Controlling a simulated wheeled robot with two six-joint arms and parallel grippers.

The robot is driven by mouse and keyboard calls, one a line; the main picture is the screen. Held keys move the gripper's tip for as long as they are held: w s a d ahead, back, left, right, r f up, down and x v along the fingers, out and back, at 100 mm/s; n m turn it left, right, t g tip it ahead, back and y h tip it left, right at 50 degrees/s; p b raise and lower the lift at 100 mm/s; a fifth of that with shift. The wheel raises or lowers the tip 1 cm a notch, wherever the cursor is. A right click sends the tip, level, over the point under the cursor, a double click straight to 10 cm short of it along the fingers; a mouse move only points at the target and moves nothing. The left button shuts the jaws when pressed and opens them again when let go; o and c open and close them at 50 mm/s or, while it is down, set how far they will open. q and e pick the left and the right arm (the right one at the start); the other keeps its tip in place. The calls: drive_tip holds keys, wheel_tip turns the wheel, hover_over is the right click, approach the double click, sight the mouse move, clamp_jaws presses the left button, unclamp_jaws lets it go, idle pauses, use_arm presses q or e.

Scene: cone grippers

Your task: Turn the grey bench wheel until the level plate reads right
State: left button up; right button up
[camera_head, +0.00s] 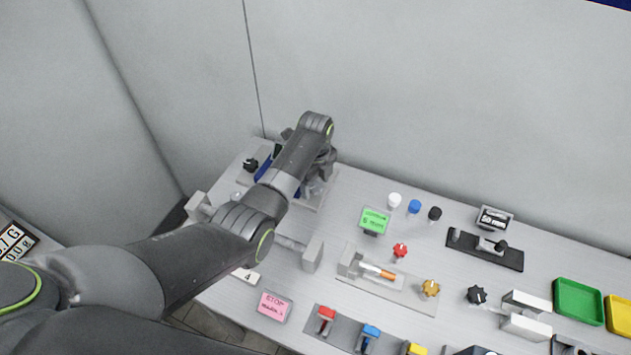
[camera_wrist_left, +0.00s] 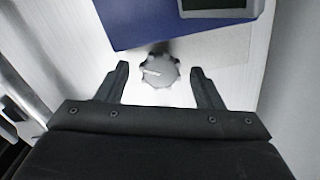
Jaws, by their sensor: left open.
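The grey wheel (camera_wrist_left: 158,71), a lobed knob with a pale pointer line, stands on a light panel in the left wrist view. It is hidden behind my left arm in the head view. My left gripper (camera_wrist_left: 158,72) is open, one finger on each side of the wheel, with visible gaps on both sides. In the head view my left gripper (camera_head: 318,170) is at the back left of the bench, partly covered by its arm. A green plate (camera_head: 374,220) stands right of it; its small text is hard to read. My right gripper is not in view.
A blue housing (camera_wrist_left: 145,28) with a dark screen (camera_wrist_left: 218,5) adjoins the wheel. On the bench are a red knob (camera_head: 400,250), a yellow knob (camera_head: 431,288), a black knob (camera_head: 477,295), a pink card (camera_head: 272,306) and a green tray (camera_head: 578,302). The wall is close behind.

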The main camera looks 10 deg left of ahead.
use_arm(q)
drive_tip(key=c, duration=1)
drive_tip(key=shift+r, duration=0.1)
drive_tip(key=shift+r+n+p, duration=0.1)
drive_tip(key=shift+n+p, duration=0.65)
drive_tip(key=shift+n, duration=0.15)
drive_tip(key=shift+n+p, duration=0.7)
drive_tip(key=shift+n, duration=0.5)
drive_tip(key=n+p, duration=0.1)
drive_tip(key=n, duration=0.2)
drive_tip(key=shift+w+n+p, duration=0.1)
drive_tip(key=shift+n+p, duration=0.35)
drive_tip(key=shift+n, duration=0.85)
